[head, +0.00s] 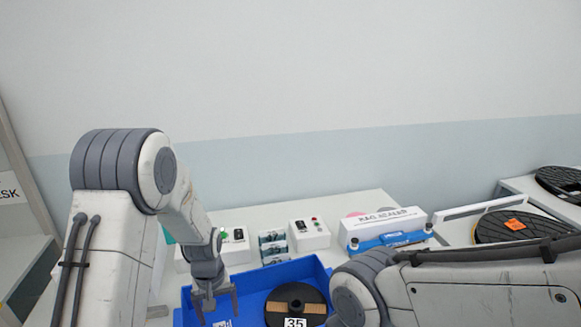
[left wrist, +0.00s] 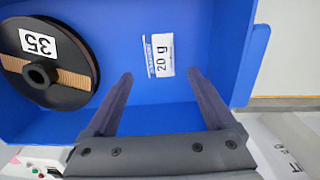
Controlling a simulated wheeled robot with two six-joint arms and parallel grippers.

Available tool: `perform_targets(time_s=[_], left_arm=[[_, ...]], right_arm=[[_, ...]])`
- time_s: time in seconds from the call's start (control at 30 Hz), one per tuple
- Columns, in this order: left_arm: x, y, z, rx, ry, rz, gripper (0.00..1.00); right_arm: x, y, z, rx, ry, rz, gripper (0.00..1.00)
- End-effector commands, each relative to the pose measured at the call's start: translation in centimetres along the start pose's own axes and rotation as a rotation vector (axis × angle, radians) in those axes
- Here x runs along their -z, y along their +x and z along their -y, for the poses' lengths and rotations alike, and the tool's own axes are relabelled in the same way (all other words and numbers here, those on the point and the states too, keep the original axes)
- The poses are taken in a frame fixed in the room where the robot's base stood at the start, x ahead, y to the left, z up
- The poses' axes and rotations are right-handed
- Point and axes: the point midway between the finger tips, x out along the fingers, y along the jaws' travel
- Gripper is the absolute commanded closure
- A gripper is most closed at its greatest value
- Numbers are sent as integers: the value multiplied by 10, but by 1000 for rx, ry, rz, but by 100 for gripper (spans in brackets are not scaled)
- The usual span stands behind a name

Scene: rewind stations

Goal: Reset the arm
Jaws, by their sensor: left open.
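My left gripper (head: 217,303) is open and empty, pointing down over the left part of a blue tray (head: 316,268). In the left wrist view its two fingers (left wrist: 160,95) stand apart above the blue tray floor. A white packet marked "20 g" (left wrist: 159,56) lies in the tray just beyond and between the fingertips, apart from them. A black spool marked 35 (head: 296,303) lies in the tray, right of the gripper; the spool also shows in the left wrist view (left wrist: 50,62). My right arm crosses the lower right of the head view; its gripper is out of view.
Behind the tray on the white table (head: 275,213) stand a control box with buttons (head: 309,234), a small stacked rack (head: 273,245) and a bag sealer (head: 383,224). A shelf is at far left.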

Motion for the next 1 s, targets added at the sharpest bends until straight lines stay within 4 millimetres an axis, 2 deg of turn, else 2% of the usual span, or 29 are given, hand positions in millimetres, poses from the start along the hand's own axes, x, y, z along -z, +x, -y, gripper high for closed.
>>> perform_targets(time_s=[0.1, 0.37, 0.4, 0.7, 1.0], left_arm=[[-2, 24, 0, 2, 0, 5, 12], [-1, 65, 0, 1, 1, 2, 12], [1, 56, -1, -1, 1, -5, 12], [1, 29, -1, -1, 0, -3, 12], [0, 24, 0, 0, 0, 0, 12]], right_arm=[[0, -4, 0, 0, 0, 0, 9], [0, -8, 1, 0, 0, 0, 9], [0, -10, 1, 0, 0, 0, 9], [0, -1, 0, 0, 0, 0, 9], [0, -1, 0, 0, 0, 0, 9]])
